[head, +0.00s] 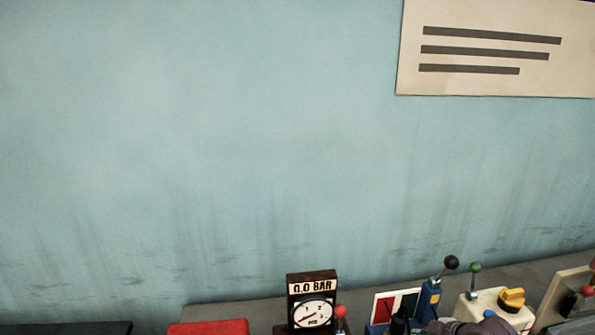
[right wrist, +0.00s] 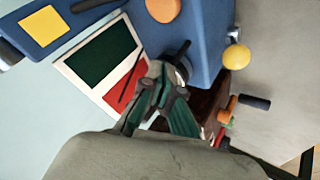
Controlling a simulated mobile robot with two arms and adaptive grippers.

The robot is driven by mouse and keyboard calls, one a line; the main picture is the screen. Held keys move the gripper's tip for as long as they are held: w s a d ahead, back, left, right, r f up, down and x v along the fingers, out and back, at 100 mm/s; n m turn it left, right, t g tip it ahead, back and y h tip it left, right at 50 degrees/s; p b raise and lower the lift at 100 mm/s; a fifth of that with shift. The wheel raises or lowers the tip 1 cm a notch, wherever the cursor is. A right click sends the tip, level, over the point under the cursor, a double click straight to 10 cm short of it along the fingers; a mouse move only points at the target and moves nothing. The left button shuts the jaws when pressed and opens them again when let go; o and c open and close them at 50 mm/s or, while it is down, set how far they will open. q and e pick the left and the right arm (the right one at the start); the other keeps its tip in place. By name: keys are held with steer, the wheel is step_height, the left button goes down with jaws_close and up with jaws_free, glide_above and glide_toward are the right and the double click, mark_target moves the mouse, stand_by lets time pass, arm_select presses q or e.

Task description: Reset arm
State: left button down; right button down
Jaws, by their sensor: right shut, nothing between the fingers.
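My right gripper (right wrist: 165,88) shows in the right wrist view with its dark green fingers together and nothing between them. It is close to the blue housing (right wrist: 190,35) and overlaps the edge of the white panel (right wrist: 83,52) with a dark green and a red field. I cannot tell whether it touches either one. In the head view, a grey-purple part, perhaps my right arm, shows at the bottom edge, and its fingers cannot be made out. My left gripper is in neither view.
A gauge (head: 312,313) reading "0.0 BAR" stands at the bottom of the head view. To its right are a black-knobbed lever (head: 450,263), a green-knobbed lever (head: 474,268) and a yellow knob (head: 512,297). A red object (head: 208,328) is at the left. The wall above is clear except for a sign (head: 500,80).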

steer(key=s+a+f+m+g, duration=0.1)
steer(key=s+a+f, duration=0.2)
steer(key=s+a, duration=0.5)
steer(key=s+a+f+m+g, duration=0.1)
steer(key=s+a+f+g, duration=0.1)
steer(key=s+a, duration=0.65)
steer(key=s+d+r+m+g+h, duration=0.15)
steer(key=s+m, duration=0.25)
steer(key=s, duration=0.4)
steer(key=s+d+r+m+h, duration=0.1)
steer(key=s+d+r+m, duration=0.15)
steer(key=s+m, duration=0.4)
steer(key=s+f+n+g+b, duration=0.2)
steer(key=f+b, duration=0.5)
steer(key=f, duration=2.8)
steer(key=s+d+f+b, duration=0.3)
steer(key=s+f+b, duration=0.1)
steer(key=s+f, duration=1.2)
step_height(320, 180, down, 3)
steer(key=shift+s+f, duration=0.1)
steer(key=shift+s, duration=0.3)
